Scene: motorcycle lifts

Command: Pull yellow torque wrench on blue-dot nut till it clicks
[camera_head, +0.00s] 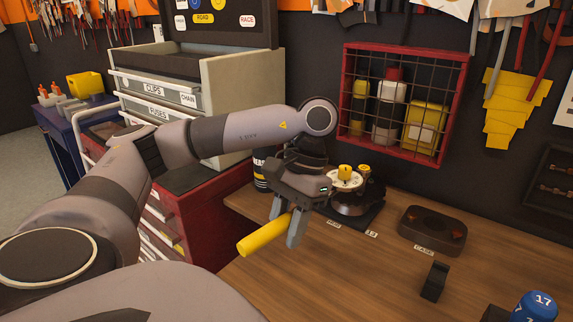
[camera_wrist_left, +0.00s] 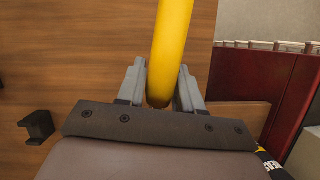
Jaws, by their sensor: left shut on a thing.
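The yellow torque wrench handle (camera_head: 258,238) sticks out toward the lower left from my left gripper (camera_head: 284,226) in the head view. My left gripper is shut on it, above the bench near its left edge. In the left wrist view the yellow handle (camera_wrist_left: 172,40) runs up from between the two grey fingers. The wrench's far end is hidden behind the gripper. A round dark device with a pale top (camera_head: 345,180) and yellow knobs stands just right of the gripper. I cannot make out a blue-dot nut. My right gripper is not in view.
The wooden bench (camera_head: 340,270) is clear in front. A brown dish (camera_head: 432,230) by a CASE label, a black bracket (camera_head: 435,281) and a blue object marked 17 (camera_head: 537,306) stand to the right. A red wire-fronted cabinet (camera_head: 402,104) hangs behind; a drawer cabinet (camera_head: 205,215) stands left.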

